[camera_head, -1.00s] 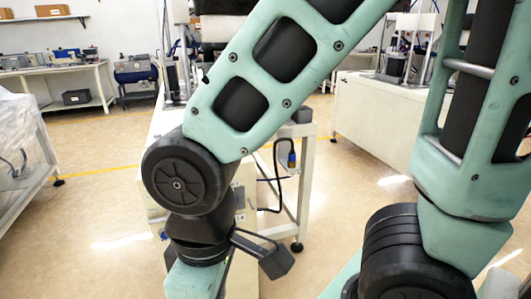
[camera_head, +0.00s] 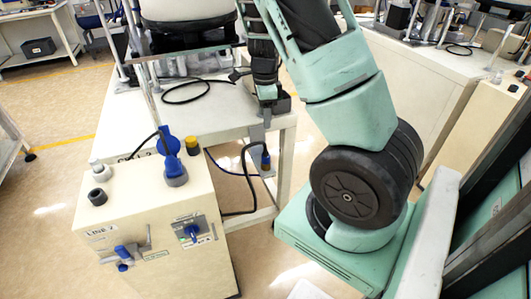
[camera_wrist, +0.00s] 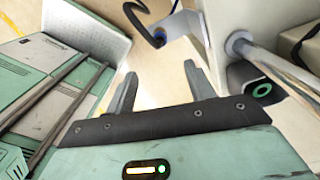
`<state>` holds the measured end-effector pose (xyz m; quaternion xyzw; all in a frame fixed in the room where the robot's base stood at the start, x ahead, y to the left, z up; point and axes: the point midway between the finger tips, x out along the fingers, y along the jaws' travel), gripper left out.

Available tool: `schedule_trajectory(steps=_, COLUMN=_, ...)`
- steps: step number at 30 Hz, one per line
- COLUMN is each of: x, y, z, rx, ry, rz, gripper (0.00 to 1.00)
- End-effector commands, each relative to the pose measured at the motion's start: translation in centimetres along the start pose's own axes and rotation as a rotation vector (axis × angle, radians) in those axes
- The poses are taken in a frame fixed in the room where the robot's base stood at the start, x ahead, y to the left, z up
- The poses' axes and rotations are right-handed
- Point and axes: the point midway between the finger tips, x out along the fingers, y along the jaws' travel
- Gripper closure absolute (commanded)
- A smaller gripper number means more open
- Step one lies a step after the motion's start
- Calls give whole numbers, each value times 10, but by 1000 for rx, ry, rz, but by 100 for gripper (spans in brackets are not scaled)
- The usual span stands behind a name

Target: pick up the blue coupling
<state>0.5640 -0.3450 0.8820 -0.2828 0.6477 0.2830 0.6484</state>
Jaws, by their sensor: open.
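A small blue coupling (camera_head: 266,161) hangs at the table's front right corner by a pale bracket (camera_head: 258,135), with a dark hose looping beside it.
A cream cabinet (camera_head: 150,215) stands front left, with a blue capped socket (camera_head: 172,160), a yellow-topped knob (camera_head: 192,145) and a blue-handled valve (camera_head: 126,253). The white table (camera_head: 205,105) carries a feeder and a black cable. Another bench (camera_head: 425,65) stands at right.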

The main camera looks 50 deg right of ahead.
Motion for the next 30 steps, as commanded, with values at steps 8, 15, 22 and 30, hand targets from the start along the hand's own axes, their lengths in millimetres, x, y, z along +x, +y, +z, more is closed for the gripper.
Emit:
schedule_trajectory(steps=8, x=58, y=1, z=-2, rx=6, ry=3, rz=4, gripper=46)
schedule_trajectory(steps=15, x=103, y=1, z=-1, rx=3, ry=2, rz=3, gripper=46)
schedule_trajectory(steps=22, x=119, y=1, z=-1, rx=1, ry=1, rz=1, gripper=46)
schedule_trajectory(steps=30, x=156, y=4, z=-2, rx=1, ry=1, rz=2, gripper=46)
